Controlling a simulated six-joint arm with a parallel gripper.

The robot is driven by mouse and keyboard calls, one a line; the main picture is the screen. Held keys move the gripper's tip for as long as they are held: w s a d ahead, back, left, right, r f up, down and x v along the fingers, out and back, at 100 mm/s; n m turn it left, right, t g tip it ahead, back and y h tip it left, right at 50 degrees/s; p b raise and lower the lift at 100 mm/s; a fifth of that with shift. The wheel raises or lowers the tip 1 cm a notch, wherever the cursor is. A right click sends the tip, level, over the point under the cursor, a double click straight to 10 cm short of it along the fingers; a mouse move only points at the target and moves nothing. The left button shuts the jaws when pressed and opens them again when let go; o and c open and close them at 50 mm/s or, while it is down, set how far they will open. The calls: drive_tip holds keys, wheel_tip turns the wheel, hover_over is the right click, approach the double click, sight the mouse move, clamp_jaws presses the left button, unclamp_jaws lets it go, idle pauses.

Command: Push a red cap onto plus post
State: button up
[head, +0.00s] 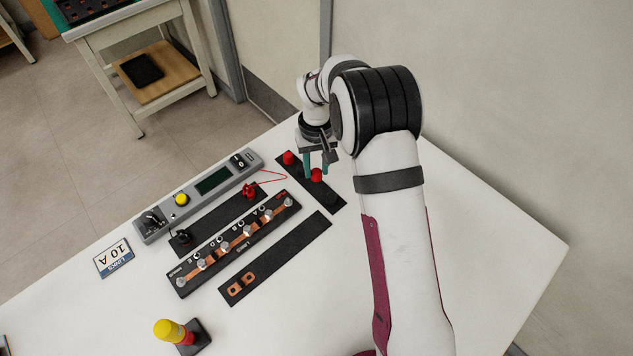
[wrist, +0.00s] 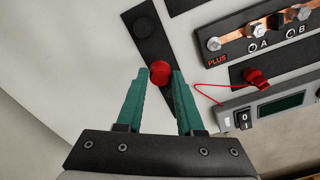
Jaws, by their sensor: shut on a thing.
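My gripper (head: 316,176) is shut on a red cap (wrist: 160,72), which sits between the tips of its green fingers over a dark strip (head: 331,198). The held cap also shows in the head view (head: 317,174). In the head view another red cap (head: 289,157) is at the strip's far end, left of the fingers. The plus post (wrist: 214,44) is a bare silver stud at the PLUS end of the busbar block (wrist: 235,53), right of my gripper.
A grey meter unit (head: 160,229) with a yellow button stands behind the block. A red lead with a red clip (head: 249,191) lies between. Another strip (head: 300,246) holds a copper link (head: 241,286). A yellow-topped thing (head: 170,331) stands in front. The right of the table is clear.

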drive_tip(key=shift+r, duration=0.5)
wheel_tip(320, 180, up, 4)
hover_over(288, 198)
drive_tip(key=shift+f, duration=1.95)
drive_tip(key=shift+f, duration=1.65)
clamp_jaws()
drive_tip(key=shift+f, duration=0.2)
